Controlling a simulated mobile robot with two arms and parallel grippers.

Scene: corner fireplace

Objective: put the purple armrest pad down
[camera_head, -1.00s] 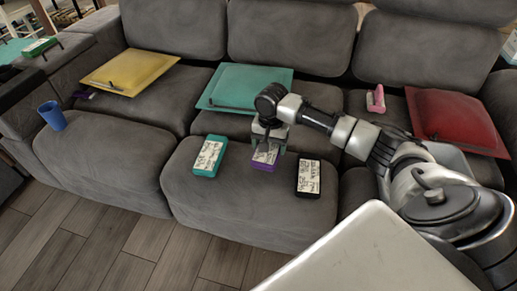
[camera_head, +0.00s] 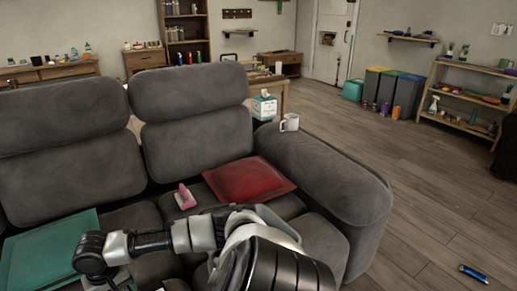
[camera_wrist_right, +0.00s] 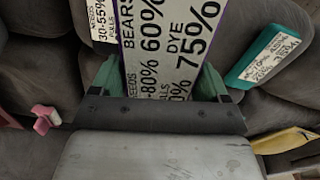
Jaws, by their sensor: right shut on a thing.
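The purple armrest pad (camera_wrist_right: 170,45) has a white printed label and purple edges. In the right wrist view it sits between the green fingers of my right gripper (camera_wrist_right: 158,78), which is shut on it. I cannot tell whether the pad is clear of the couch seat. In the head view my right arm reaches left over the couch, and the gripper (camera_head: 112,281) is cut off by the bottom edge; the pad is not visible there. My left gripper is not in view.
A teal pad (camera_wrist_right: 268,57) and another labelled pad (camera_wrist_right: 104,20) flank the purple one. The couch holds a red cushion (camera_head: 250,181), teal cushion (camera_head: 45,252) and pink object (camera_head: 184,198). A white mug (camera_head: 289,122) stands on the right armrest (camera_head: 335,180), otherwise clear.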

